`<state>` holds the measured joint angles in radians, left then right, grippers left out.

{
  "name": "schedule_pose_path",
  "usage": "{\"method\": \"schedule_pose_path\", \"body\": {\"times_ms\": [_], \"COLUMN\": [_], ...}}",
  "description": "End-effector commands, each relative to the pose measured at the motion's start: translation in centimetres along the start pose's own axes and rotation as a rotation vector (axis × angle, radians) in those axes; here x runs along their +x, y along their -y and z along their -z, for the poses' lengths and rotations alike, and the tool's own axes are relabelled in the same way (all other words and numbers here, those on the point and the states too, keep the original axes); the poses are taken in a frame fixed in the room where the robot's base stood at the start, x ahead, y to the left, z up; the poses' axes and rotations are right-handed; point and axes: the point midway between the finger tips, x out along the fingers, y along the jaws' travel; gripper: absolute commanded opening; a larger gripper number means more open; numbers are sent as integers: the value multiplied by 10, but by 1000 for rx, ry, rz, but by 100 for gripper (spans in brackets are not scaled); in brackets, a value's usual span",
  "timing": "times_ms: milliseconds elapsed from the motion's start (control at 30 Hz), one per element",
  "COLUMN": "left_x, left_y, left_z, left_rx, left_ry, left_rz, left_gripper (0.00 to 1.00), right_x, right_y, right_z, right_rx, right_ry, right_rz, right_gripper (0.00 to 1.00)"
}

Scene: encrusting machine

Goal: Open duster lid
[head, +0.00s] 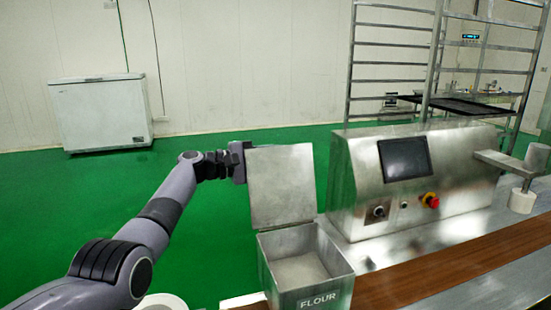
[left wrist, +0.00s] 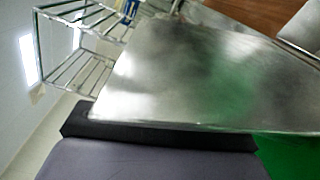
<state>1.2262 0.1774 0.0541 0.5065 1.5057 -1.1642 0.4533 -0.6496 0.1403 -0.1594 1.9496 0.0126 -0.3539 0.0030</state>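The duster is an open-topped metal box labelled FLOUR (head: 318,302), with pale flour inside. Its flat metal lid (head: 282,185) stands raised, nearly upright, at the back edge of the box. My left gripper (head: 241,161) is at the lid's upper left edge, touching or very close to it. In the left wrist view the lid (left wrist: 190,75) fills the middle, right against the dark gripper body (left wrist: 150,137). The fingertips are hidden, so I cannot tell whether they are open or shut. My right gripper is not in view.
A metal machine (head: 355,180) with a screen and red knob stands right of the box. A brown belt (head: 450,270) runs along the front. A wire rack (head: 390,60) stands behind, and a white chest freezer (head: 102,112) by the wall. Green floor left of the box is clear.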

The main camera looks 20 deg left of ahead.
Motion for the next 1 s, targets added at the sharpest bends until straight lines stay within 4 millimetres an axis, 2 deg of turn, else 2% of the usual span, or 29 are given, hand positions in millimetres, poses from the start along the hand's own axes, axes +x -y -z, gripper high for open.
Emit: {"method": "schedule_pose_path", "body": {"times_ms": [367,567,800,1000], "left_x": [-6,-26,-57,-70], "left_y": [0,1,1,1], "left_z": [0,0,1,0], "left_rx": [2,3,2,0], "left_ry": [2,1,0,1], "left_rz": [-1,1,0,0], "left_gripper": [38,38,38,38], "right_x": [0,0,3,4], "right_y": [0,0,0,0], "right_z": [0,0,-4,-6], "right_rx": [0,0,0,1], "right_ry": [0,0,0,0], "right_rz": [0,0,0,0], "right_gripper": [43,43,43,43]}}
